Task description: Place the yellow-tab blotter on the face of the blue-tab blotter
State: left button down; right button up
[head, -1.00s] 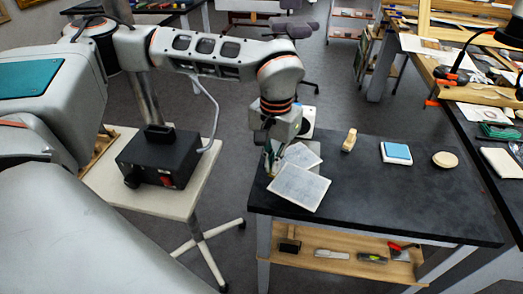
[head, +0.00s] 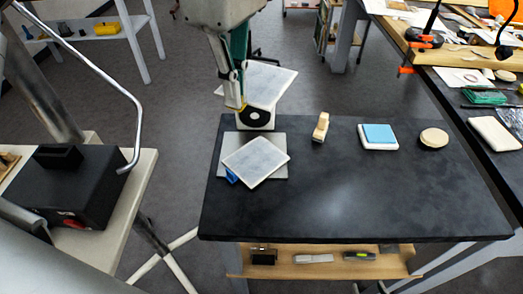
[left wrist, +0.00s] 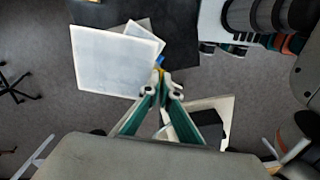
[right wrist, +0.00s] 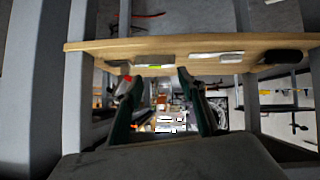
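The yellow-tab blotter (head: 270,85) is a pale sheet held up above the table's back left corner. My left gripper (head: 234,104) is shut on its yellow tab. In the left wrist view the blotter (left wrist: 112,60) extends up and left from the closed fingertips (left wrist: 161,88). The blue-tab blotter (head: 256,162) lies askew on a grey square plate (head: 280,140), its blue tab (head: 231,176) at the lower left. The two blotters are apart in the head view. My right gripper (right wrist: 158,85) is open and empty, facing the table's lower wooden shelf; it is not in the head view.
A white block with a black disc (head: 255,116) stands behind the plate. A small wooden piece (head: 321,127), a blue-topped white pad (head: 379,136) and a round beige disc (head: 434,138) stand to the right. The black table (head: 350,200) is clear in front. A wooden shelf (right wrist: 100,45) lies below it.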

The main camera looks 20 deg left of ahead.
pick_arm(q)
jog(key=shift+f, duration=0.1)
jog(key=b, duration=0.2)
send_over(244, 180)
notch_tip(244, 180, down, 9)
jog(key=shift+n, duration=0.3)
notch_tip(244, 180, down, 5)
jog(key=shift+s+f+b, duration=0.1)
jog(key=shift+b, duration=0.2)
jog(key=shift+f, duration=0.5)
notch_tip(244, 180, down, 4)
jog(key=shift+b, duration=0.35)
jog(key=shift+f, duration=0.2)
jog(key=c, duration=2.3)
grip_release()
jog(key=shift+f, duration=0.1)
pick_arm(e)
notch_tip(244, 180, down, 2)
jog(key=shift+f, duration=0.15)
